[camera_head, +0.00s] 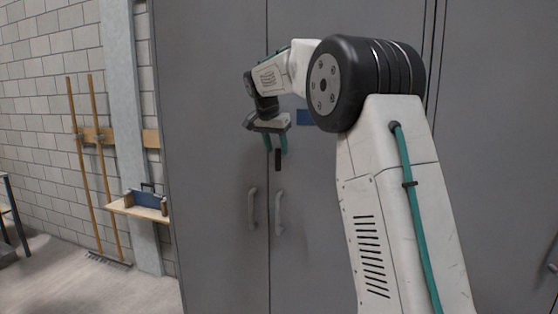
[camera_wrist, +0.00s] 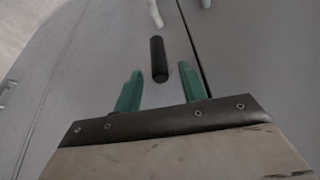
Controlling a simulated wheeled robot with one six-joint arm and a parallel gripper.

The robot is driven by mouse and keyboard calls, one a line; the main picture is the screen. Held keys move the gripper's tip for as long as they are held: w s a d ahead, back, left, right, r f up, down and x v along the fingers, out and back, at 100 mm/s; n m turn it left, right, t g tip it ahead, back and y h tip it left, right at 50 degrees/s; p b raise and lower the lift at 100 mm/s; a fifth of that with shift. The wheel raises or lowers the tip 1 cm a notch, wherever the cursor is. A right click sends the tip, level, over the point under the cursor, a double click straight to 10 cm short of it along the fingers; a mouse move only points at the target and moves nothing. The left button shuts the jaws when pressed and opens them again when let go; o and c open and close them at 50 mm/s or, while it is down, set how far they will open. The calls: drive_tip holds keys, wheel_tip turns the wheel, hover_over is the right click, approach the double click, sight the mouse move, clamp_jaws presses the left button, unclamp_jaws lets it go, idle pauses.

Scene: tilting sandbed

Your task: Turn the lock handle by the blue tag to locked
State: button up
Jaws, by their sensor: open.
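The lock handle (camera_head: 278,160) is a short black bar on the grey cabinet door. In the head view its visible lower part points straight down; its upper end is hidden by my gripper (camera_head: 276,148). The blue tag (camera_head: 303,117) is on the door, up and to the right of the handle, partly hidden by my arm. In the wrist view the handle (camera_wrist: 159,60) lies in line with the gap between the two green fingers of my gripper (camera_wrist: 160,71). The fingers are apart, with clear space on both sides of the bar. I see no contact.
Two pale pull handles, left (camera_head: 252,208) and right (camera_head: 279,212), flank the door seam below. A wooden shelf (camera_head: 133,209) with a blue box (camera_head: 149,198) is on the wall at left, by two long-handled tools (camera_head: 83,165).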

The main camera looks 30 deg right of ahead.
sight(279, 159)
drive_tip(key=x, duration=0.5)
drive_tip(key=shift+f, duration=0.2)
clamp_jaws()
